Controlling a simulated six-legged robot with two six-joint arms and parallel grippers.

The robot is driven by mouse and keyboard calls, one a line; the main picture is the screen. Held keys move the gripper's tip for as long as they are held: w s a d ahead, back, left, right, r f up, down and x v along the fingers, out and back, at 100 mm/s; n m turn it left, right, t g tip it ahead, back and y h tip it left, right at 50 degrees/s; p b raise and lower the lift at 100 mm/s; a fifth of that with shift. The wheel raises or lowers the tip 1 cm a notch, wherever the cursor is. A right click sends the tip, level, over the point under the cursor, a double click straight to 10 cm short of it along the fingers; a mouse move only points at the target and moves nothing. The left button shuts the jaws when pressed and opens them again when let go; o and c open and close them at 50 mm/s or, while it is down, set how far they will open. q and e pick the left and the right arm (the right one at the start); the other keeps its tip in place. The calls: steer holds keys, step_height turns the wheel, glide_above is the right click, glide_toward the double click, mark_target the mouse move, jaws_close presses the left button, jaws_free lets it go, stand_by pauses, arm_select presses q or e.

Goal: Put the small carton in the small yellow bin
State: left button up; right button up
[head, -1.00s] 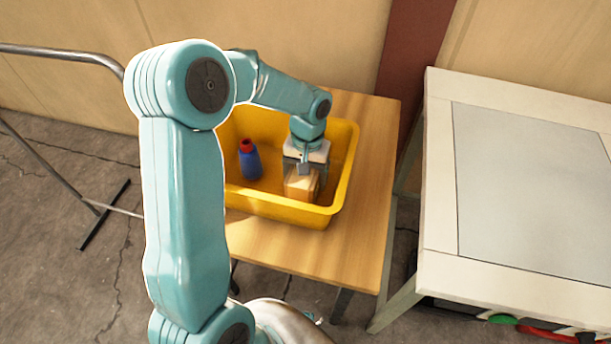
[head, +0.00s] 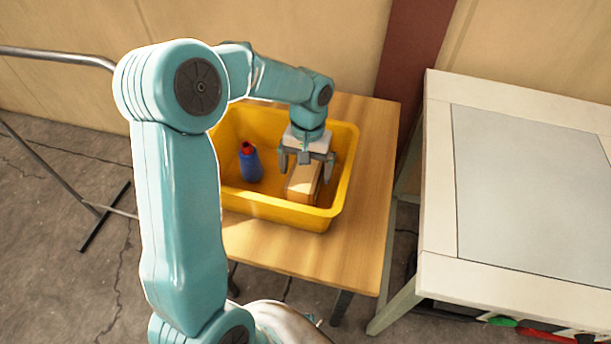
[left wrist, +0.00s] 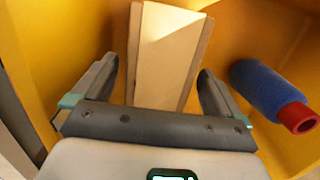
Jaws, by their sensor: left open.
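The small carton (head: 302,184) is a brown box inside the small yellow bin (head: 290,212), on its right side. It also shows in the left wrist view (left wrist: 165,55), lying between and beyond the fingers. My left gripper (head: 307,168) is open, just above the carton, with a finger to each side and nothing held. It shows in the left wrist view (left wrist: 162,85) too. The gripper covers part of the carton's far end. My right gripper is in neither view.
The bin is on a wooden table (head: 372,150). A white-framed table (head: 530,190) stands to the right, its top clear.

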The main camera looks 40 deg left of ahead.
arm_select(q)
steer(key=r, duration=0.8)
steer(key=shift+w+a+r+p, duration=0.2)
steer(key=shift+w+p, duration=0.15)
steer(key=shift+w, duration=0.05)
